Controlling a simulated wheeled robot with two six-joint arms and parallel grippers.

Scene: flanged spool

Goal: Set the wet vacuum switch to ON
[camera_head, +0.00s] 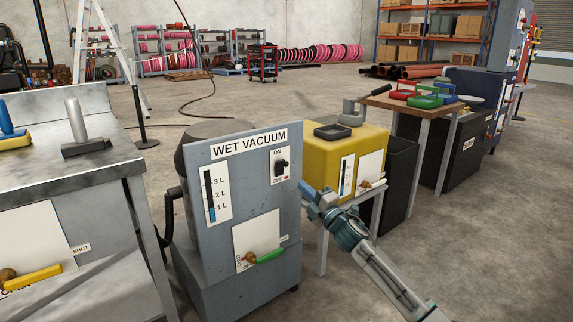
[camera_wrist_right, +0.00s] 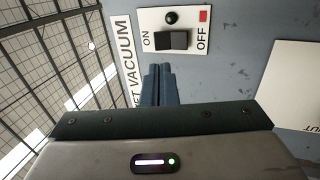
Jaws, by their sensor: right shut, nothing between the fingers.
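The wet vacuum (camera_head: 238,215) is a grey box with a labelled front panel, at the middle of the head view. Its switch (camera_head: 281,164) is black on a white plate, with ON above and a red mark and OFF below. In the right wrist view the switch (camera_wrist_right: 171,40) lies between ON at left and OFF at right, with a dark round lamp (camera_wrist_right: 171,17) beside it. I cannot tell which way the switch is set. My right gripper (camera_head: 312,192) is shut and empty, right of the switch; its blue fingers (camera_wrist_right: 158,75) point towards the plate, apparently apart from the switch.
A green-handled valve (camera_head: 268,256) and a blue level gauge (camera_head: 211,195) are on the same panel. A yellow machine (camera_head: 345,150) stands close behind my right gripper. A metal bench (camera_head: 60,170) stands at left. Open floor lies behind.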

